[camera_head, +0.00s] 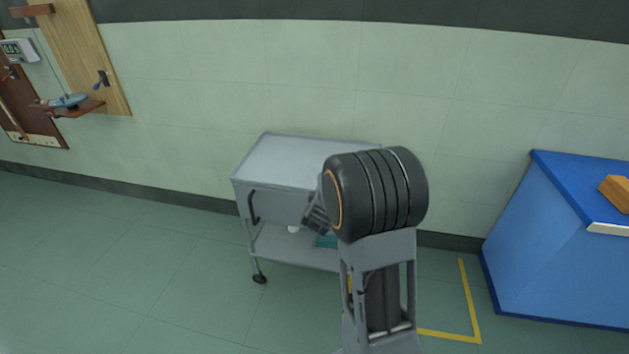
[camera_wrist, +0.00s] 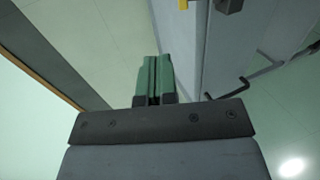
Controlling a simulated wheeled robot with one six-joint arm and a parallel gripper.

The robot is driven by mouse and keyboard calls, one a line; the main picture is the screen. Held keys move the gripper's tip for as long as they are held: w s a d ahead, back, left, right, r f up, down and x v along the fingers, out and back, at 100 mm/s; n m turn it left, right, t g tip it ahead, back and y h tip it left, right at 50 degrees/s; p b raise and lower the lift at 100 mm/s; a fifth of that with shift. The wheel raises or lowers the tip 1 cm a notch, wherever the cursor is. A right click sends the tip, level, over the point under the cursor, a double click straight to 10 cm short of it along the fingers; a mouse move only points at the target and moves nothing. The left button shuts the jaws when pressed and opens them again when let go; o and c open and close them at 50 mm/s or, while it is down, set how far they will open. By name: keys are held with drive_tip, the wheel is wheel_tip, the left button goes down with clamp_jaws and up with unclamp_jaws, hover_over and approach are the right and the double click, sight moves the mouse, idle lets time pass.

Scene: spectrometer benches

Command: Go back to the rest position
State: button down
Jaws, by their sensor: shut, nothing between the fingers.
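My gripper shows in the wrist view (camera_wrist: 154,75), with its two green fingers pressed together and nothing between them. In the head view the gripper (camera_head: 316,217) is a small dark shape at the left of my arm's black, ribbed joint, in front of the grey cart. Its fingertips are hard to make out there. My arm hides the right part of the cart.
A grey two-shelf cart (camera_head: 290,165) on casters stands near the wall, its top bare where visible. A small white item and a teal item lie on its lower shelf. A blue bench (camera_head: 545,250) is at right. Yellow tape (camera_head: 470,300) marks the floor. The left floor is clear.

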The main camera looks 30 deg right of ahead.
drive_tip(key=s+a+f+m+g+y, duration=0.45)
drive_tip(key=a+m+y, duration=0.25)
drive_tip(key=a, duration=0.2)
drive_tip(key=s+a+r+m+g, duration=0.1)
drive_tip(key=s+a+r, duration=0.3)
drive_tip(key=s, duration=0.5)
drive_tip(key=s+a+r+m+g+y, duration=0.1)
drive_tip(key=s+a+r+m, duration=0.1)
drive_tip(key=s+a+r, duration=0.3)
drive_tip(key=shift+s+r+g+y, duration=0.35)
drive_tip(key=shift+s+r, duration=0.85)
drive_tip(key=shift+s, duration=0.8)
